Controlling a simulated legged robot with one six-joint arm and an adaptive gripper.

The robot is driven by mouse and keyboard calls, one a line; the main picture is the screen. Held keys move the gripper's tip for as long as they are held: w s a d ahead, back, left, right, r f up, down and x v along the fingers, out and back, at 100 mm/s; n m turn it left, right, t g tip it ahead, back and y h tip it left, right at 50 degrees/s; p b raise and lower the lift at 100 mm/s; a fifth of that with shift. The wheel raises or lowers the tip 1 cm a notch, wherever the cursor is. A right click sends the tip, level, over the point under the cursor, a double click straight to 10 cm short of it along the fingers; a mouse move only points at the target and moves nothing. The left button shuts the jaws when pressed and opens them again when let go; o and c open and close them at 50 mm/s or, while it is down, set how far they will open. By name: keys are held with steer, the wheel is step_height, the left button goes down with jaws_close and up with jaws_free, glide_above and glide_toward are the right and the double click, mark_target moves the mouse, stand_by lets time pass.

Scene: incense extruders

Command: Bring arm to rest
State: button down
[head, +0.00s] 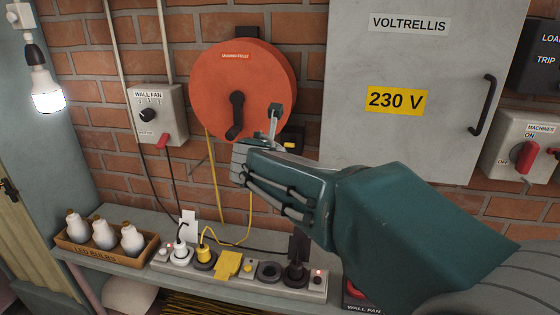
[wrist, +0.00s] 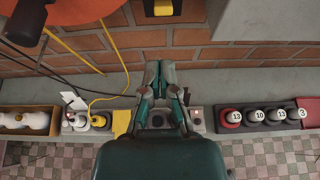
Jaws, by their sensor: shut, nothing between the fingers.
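My gripper (head: 240,155) is raised in front of the brick wall, below and partly overlapping the orange cable reel (head: 238,85) in the head view. Its fingers are closed together with nothing between them. In the wrist view the closed fingertips (wrist: 161,68) point toward the wall, above the shelf. My teal forearm comes in from the lower right of the head view and hides part of the wall and the grey cabinet's lower edge.
A shelf (head: 100,250) below holds a box of LED bulbs (head: 92,250), a power strip (head: 318,280) with plugs, and a black rack (wrist: 285,126) of numbered round items. A yellow cable (head: 214,180) hangs from the reel. A lit bulb (head: 46,95) hangs at left.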

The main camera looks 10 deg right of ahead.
steer(key=shift+s+r, duration=0.1)
steer(key=shift+s, duration=0.05)
steer(key=s+d+f+m+g, duration=0.2)
steer(key=s+d+m, duration=0.2)
steer(key=s+m, duration=0.3)
steer(key=s+d+f+m+g+y, duration=0.1)
steer(key=s+d+f+m+g, duration=0.15)
steer(key=s+m, duration=0.55)
steer(key=s+d+f+m+g, duration=0.1)
steer(key=s+d+f+m, duration=0.1)
steer(key=s+d+m, duration=0.35)
steer(key=s+a+f+m+y, duration=0.1)
steer(key=s+f+m, duration=0.1)
steer(key=s+m, duration=0.3)
steer(key=s+a+f+m+g+y, duration=0.1)
steer(key=s+a+f+m+y, duration=0.1)
steer(key=s+m, duration=0.3)
steer(key=shift+s+a+f+m, duration=0.2)
steer(key=shift+f+m, duration=0.35)
steer(key=shift+m, duration=0.4)
